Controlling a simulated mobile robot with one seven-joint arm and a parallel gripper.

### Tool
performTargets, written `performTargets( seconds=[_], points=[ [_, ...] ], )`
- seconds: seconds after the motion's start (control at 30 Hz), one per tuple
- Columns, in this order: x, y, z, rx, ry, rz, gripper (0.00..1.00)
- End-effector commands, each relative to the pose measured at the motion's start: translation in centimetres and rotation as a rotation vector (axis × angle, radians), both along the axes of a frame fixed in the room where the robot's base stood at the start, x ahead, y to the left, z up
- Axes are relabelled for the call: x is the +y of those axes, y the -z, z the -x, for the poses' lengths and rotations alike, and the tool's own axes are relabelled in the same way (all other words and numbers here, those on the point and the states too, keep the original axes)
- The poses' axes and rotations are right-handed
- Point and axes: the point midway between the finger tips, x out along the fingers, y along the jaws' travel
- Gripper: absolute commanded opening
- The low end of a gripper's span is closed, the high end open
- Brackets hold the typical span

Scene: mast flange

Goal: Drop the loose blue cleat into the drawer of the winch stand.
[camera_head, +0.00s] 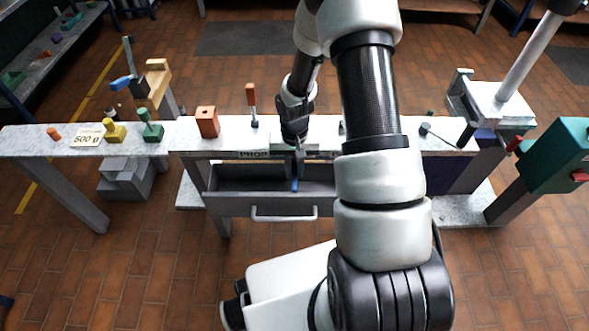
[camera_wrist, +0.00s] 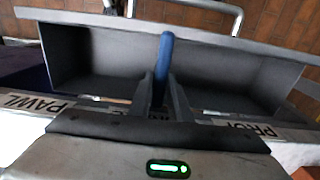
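The blue cleat (camera_wrist: 165,52) is a slim blue bar between the two dark fingers of my gripper (camera_wrist: 162,95) in the wrist view. The fingers close on it from both sides. In the head view my gripper (camera_head: 297,152) points down at the stand's front edge, with the cleat (camera_head: 295,185) hanging below it over the drawer. The drawer (camera_head: 262,207) of the winch stand is pulled open, a grey box with a bar handle. Its visible floor looks bare. The cleat hides part of the drawer's middle, so I cannot tell whether a divider stands there.
An orange block (camera_head: 207,122) and an orange-handled tool (camera_head: 252,105) stand on the worktop left of my gripper. Yellow (camera_head: 114,131) and green (camera_head: 151,127) pieces stand on the left bench by a "500 g" card (camera_head: 87,138). A teal box (camera_head: 556,155) stands at right.

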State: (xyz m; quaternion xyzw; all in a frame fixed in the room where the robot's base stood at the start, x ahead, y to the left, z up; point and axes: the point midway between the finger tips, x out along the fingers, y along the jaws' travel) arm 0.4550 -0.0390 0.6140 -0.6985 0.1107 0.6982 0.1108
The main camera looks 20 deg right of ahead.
Motion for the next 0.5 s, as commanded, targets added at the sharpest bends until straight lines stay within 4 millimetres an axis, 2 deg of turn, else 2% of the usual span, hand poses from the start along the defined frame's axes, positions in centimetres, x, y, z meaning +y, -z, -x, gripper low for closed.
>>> performTargets(
  seconds=[0.03,0.1,0.37,0.5],
  points=[
    [0.00,0.00,0.01,0.000,0.000,0.000,0.25],
    [0.00,0.00,0.01,0.000,0.000,0.000,0.35],
    [0.01,-0.04,0.02,0.000,0.000,0.000,0.35],
    [0.00,-0.96,-0.02,-0.001,0.001,0.000,0.35]
  ],
)
